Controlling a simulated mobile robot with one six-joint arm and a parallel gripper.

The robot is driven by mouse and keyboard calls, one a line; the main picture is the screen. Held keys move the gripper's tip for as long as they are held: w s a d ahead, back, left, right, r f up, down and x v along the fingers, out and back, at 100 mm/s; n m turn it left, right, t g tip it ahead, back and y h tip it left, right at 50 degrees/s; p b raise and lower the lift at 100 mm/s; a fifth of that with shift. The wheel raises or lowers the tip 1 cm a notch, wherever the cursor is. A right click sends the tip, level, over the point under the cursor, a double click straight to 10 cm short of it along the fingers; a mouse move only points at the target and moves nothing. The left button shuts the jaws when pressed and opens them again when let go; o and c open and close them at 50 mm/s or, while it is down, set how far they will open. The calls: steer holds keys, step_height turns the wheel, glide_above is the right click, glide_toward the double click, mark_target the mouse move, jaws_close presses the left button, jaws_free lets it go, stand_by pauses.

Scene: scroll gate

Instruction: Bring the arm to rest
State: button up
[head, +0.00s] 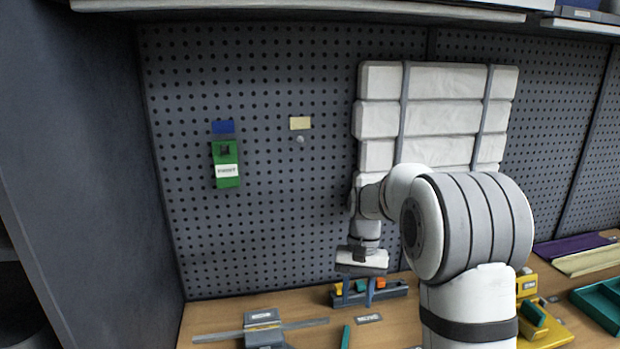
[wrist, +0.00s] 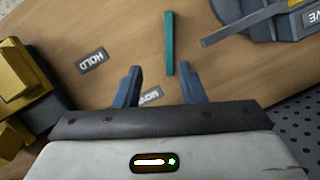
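My arm reaches out over the wooden table (head: 225,318). A teal bar (wrist: 169,43) lies on the table beyond the fingertips; the bar also shows in the head view (head: 345,337). A label (wrist: 150,95) lies below the fingers, partly hidden.
A grey device with a long flat bar (head: 262,328) stands at the front left. A green tag (head: 226,163) hangs on the pegboard (head: 270,220). White wrapped bundles (head: 435,115) are strapped there. Yellow blocks (head: 540,325) and a teal tray (head: 600,303) are at right. A HOLD label (wrist: 91,61) lies flat.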

steer(key=s+d+r+n+t, duration=0.1)
steer(key=s+d+r+t, duration=0.1)
steer(key=s, duration=0.9)
steer(key=s+d+r+n+t, duration=0.1)
steer(key=s+r+t, duration=0.2)
steer(key=s, duration=0.9)
steer(key=shift+s+d+r+t+h, duration=0.15)
steer(key=shift+s+d+t+h, duration=0.2)
steer(key=shift+t, duration=0.25)
